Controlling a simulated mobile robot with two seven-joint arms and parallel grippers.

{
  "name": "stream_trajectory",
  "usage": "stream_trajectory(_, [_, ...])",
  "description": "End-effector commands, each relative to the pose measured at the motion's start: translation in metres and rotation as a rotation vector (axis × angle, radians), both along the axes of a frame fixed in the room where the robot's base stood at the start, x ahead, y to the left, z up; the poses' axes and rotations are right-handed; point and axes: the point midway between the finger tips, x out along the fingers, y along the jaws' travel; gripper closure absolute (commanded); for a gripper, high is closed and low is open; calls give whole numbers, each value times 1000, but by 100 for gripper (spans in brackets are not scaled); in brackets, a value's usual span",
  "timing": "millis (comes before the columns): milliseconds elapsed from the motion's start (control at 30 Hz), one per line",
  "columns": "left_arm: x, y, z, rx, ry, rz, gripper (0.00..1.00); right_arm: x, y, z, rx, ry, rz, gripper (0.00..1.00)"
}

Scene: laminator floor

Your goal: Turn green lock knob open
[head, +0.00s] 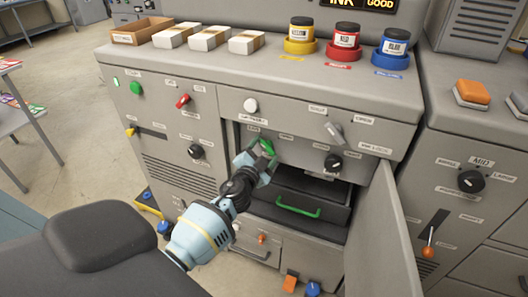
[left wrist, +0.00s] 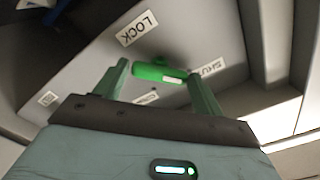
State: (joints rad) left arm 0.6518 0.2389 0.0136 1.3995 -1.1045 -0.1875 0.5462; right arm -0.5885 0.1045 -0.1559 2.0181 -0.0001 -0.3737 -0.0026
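The green lock knob (head: 267,147) sits on the grey panel inside the open bay of the machine. In the left wrist view the knob (left wrist: 160,73) is a green bar lying across the space between my fingertips, near a LOCK label (left wrist: 137,29). My left gripper (head: 262,155) is at the knob, partly covering it in the head view. Its fingers (left wrist: 159,78) stand apart, one near each end of the bar. I see small gaps and cannot tell whether either finger touches. My right gripper is not in view.
The bay's door (head: 383,235) stands open on the right. A dark drawer with a green handle (head: 298,211) lies below the knob. A black knob (head: 332,162) and grey lever (head: 333,133) are to its right. Ink jars (head: 346,38) stand on top.

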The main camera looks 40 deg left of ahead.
Motion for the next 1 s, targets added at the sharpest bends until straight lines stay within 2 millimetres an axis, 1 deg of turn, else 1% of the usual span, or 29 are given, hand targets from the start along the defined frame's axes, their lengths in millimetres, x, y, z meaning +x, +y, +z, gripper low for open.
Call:
stream_trajectory(33, [0,0,0,0,0,0,38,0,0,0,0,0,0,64])
stream_trajectory(200, [0,0,0,0,0,0,59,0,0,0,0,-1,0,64])
stream_trajectory(367, [0,0,0,8,2,0,59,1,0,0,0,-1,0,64])
stream_trajectory(567, [0,0,0,63,15,0,59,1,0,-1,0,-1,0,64])
stream_trajectory(767, [0,0,0,189,45,-1,59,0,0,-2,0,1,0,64])
stream_trajectory(1000, [0,0,-1,402,97,-1,59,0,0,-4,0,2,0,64])
